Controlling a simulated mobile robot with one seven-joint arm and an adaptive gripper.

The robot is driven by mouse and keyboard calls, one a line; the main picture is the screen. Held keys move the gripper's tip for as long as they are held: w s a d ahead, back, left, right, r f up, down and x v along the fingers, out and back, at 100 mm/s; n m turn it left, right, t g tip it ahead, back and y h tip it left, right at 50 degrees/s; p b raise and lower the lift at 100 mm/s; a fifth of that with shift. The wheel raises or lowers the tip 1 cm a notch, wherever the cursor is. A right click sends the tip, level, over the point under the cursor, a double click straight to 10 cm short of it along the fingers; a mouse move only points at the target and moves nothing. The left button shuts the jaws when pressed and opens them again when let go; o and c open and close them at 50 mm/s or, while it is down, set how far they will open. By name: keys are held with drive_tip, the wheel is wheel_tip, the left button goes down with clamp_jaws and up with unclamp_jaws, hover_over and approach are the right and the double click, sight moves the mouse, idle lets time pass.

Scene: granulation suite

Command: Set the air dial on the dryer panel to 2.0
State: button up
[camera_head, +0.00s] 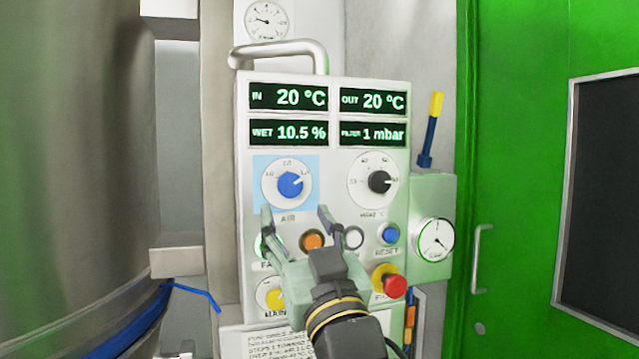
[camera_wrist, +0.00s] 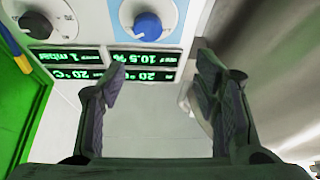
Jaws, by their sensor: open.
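The air dial (camera_head: 290,185) is a blue knob on a white round scale, set on a light-blue patch of the dryer panel (camera_head: 333,215). Its white mark points right and slightly up, clockwise of the top label, which looks like 2.0. My gripper (camera_head: 296,213) is open and empty, its fingertips just below the dial in the head view. In the upside-down wrist view, the blue knob (camera_wrist: 148,26) is at the top, beyond the open fingers (camera_wrist: 160,75) and apart from them. The knob's pointer is hard to read there.
A black dial (camera_head: 380,182) sits right of the air dial. Displays (camera_head: 289,97) are above; an orange button (camera_head: 312,241), a blue reset button (camera_head: 390,234) and a red stop button (camera_head: 394,286) are below. A bent metal handle (camera_head: 280,48) protrudes at the top. A steel vessel (camera_head: 70,160) stands left.

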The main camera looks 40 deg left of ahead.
sight(291, 187)
drive_tip(key=shift+m+h, duration=0.3)
drive_tip(key=shift+h, duration=0.3)
drive_tip(key=p+x, duration=0.1)
drive_tip(key=x, duration=0.2)
drive_tip(key=w+p+x, duration=0.1)
drive_tip(key=x, duration=0.3)
drive_tip(key=p+x, duration=0.2)
drive_tip(key=x, duration=0.2)
drive_tip(key=shift+w+d+f, duration=0.3)
drive_tip(key=shift+w, duration=0.05)
drive_tip(key=c, duration=1.1)
drive_tip(key=shift+c, duration=0.2)
